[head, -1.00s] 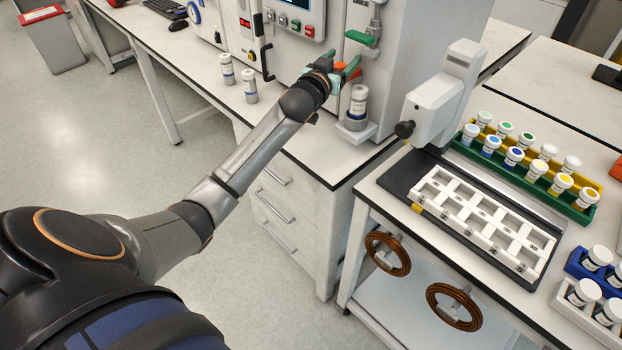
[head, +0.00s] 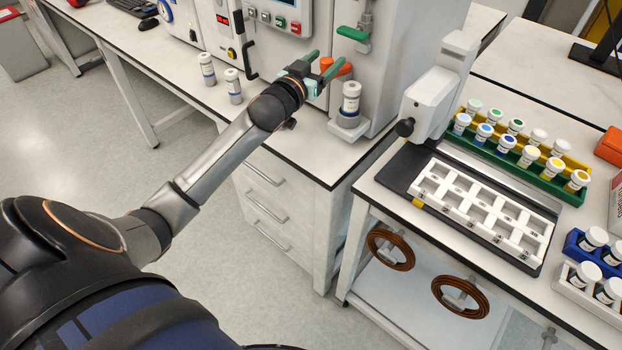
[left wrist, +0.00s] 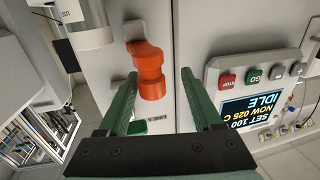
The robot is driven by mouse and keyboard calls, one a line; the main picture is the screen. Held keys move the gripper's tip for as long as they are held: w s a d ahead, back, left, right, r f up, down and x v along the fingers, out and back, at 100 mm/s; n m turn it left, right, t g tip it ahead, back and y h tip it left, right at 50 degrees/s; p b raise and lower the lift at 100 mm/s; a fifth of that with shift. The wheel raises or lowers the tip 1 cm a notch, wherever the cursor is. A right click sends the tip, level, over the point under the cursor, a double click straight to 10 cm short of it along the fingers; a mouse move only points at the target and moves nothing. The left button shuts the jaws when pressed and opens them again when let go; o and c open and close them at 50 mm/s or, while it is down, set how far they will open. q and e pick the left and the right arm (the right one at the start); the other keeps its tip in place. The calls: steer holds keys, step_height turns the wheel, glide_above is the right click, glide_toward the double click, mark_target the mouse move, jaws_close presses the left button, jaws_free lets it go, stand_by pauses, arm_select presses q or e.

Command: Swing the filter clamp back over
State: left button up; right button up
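The filter clamp appears to be the orange part (head: 342,68) on the front of the white reactor cabinet, just above the white bottle (head: 351,97) on its grey stand. In the left wrist view the orange clamp (left wrist: 149,75) is a stubby, stepped piece near the panel, ahead of the gap between my fingers. My left gripper (head: 323,62) has green fingers spread apart, with nothing held. Its fingers partly cover the clamp in the head view. They also show in the left wrist view (left wrist: 158,85). My right gripper is not in view.
A green-handled valve (head: 353,33) is above the clamp. A control panel (left wrist: 262,90) with buttons and a screen reading IDLE is beside it. Two white bottles (head: 233,86) stand on the bench left of my gripper. A vial rack (head: 540,180) is on the right table.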

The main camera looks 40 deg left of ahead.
arm_select(q)
steer(key=s+d+b, duration=0.1)
steer(key=s, duration=0.9)
steer(key=s+d+f+m+g+h, duration=0.1)
steer(key=s+d+f, duration=0.3)
steer(key=f, duration=0.7)
steer(key=s+d+f+m+g+h+p, duration=0.1)
steer(key=s+d+f+g, duration=0.3)
steer(key=f, duration=0.7)
steer(key=shift+s+d+f, duration=0.35)
steer(key=shift+s+d, duration=0.3)
steer(key=shift+d, duration=0.1)
steer(key=shift+c, duration=0.3)
